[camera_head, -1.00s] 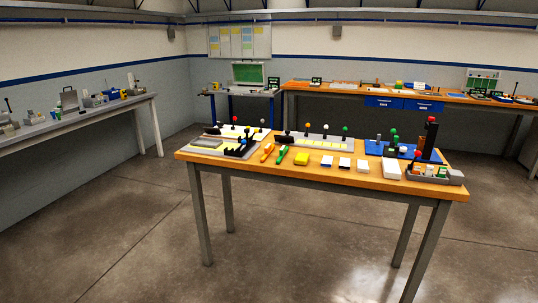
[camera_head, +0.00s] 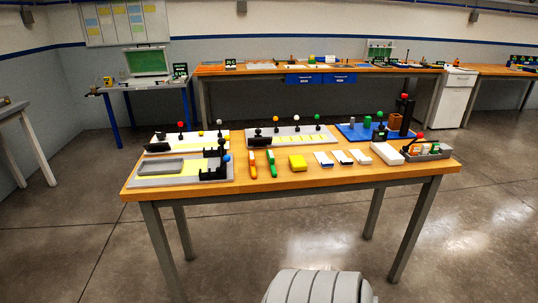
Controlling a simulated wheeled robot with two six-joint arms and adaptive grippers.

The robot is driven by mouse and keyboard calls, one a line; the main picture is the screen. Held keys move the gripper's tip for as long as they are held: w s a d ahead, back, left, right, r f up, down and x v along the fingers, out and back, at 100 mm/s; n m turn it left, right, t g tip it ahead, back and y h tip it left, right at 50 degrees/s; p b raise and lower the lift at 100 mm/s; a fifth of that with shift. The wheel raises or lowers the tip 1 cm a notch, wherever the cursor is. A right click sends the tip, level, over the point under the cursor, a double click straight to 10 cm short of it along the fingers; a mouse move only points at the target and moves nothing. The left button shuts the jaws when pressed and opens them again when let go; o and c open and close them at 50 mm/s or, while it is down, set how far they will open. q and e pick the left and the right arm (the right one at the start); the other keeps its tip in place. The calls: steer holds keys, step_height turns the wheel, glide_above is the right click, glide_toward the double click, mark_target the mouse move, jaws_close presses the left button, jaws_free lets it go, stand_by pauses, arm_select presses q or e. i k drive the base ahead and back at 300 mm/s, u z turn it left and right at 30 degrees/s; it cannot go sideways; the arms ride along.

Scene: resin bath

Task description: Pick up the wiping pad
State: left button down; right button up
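Several small items lie in a row along the front of the wooden table (camera_head: 300,180). Neither of my grippers is in view. A grey ribbed part of my own body shows at the bottom edge.
Left on the table is a grey tray (camera_head: 152,181) with black holders. An orange stick (camera_head: 252,164) and a green stick (camera_head: 272,164) lie beside the yellow block. A grey bin (camera_head: 438,154) and a blue board (camera_head: 352,133) stand right. Open floor surrounds the table.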

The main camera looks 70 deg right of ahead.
mark_target(298, 163)
steer(key=z, duration=0.3)
steer(key=i, duration=1.1)
steer(key=z, duration=1.5)
steer(key=i, duration=0.85)
steer(key=z, duration=0.8)
